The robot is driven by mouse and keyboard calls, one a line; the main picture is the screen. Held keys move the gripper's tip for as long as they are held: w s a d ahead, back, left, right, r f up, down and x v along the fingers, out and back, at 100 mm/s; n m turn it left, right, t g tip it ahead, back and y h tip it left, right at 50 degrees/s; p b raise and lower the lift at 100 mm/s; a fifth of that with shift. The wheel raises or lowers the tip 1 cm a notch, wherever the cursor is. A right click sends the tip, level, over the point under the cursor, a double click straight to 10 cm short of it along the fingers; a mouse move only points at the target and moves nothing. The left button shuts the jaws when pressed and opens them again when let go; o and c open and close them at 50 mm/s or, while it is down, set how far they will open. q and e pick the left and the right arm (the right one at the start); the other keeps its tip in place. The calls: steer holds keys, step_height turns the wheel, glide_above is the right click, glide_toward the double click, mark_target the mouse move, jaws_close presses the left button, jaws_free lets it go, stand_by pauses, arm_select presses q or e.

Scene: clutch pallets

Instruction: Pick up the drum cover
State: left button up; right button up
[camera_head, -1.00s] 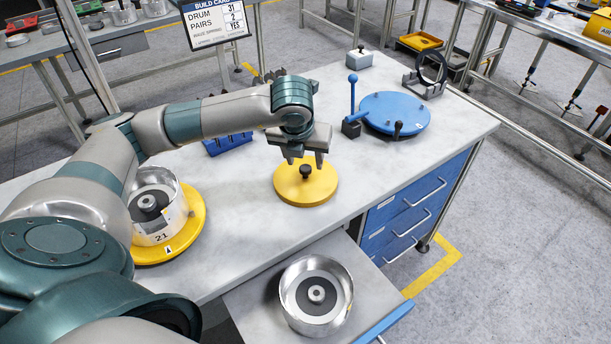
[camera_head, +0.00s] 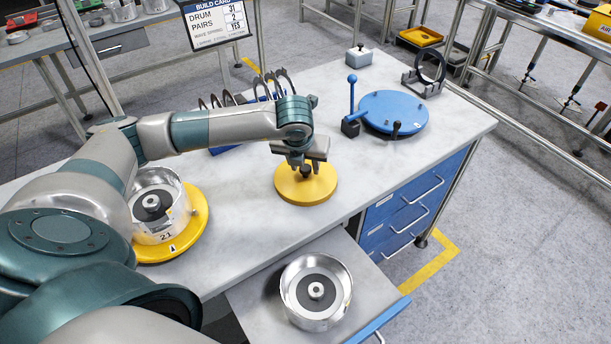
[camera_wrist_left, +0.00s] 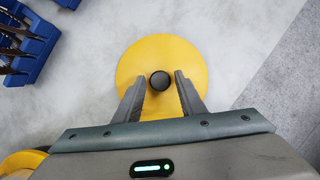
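The drum cover (camera_head: 318,190) is a yellow disc with a dark knob in its middle, lying flat on the bench. It also shows in the left wrist view (camera_wrist_left: 155,60), with the black knob (camera_wrist_left: 160,81) near its centre. My left gripper (camera_head: 303,168) is low over the cover, at the knob. In the left wrist view its two fingers (camera_wrist_left: 160,88) stand apart on either side of the knob, with gaps showing between them and it. The fingers hide part of the cover. My right gripper is not in view.
A silver drum (camera_head: 158,222) stands on a yellow round base at left. Another drum (camera_head: 316,292) sits on the pulled-out drawer shelf (camera_head: 265,305). A blue disc fixture (camera_head: 392,112) with an upright lever stands to the right. A blue rack (camera_wrist_left: 30,40) holds dark plates behind my arm.

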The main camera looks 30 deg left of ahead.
mark_target(305, 169)
arm_select(q)
jaws_close()
steer(key=shift+r, duration=0.15)
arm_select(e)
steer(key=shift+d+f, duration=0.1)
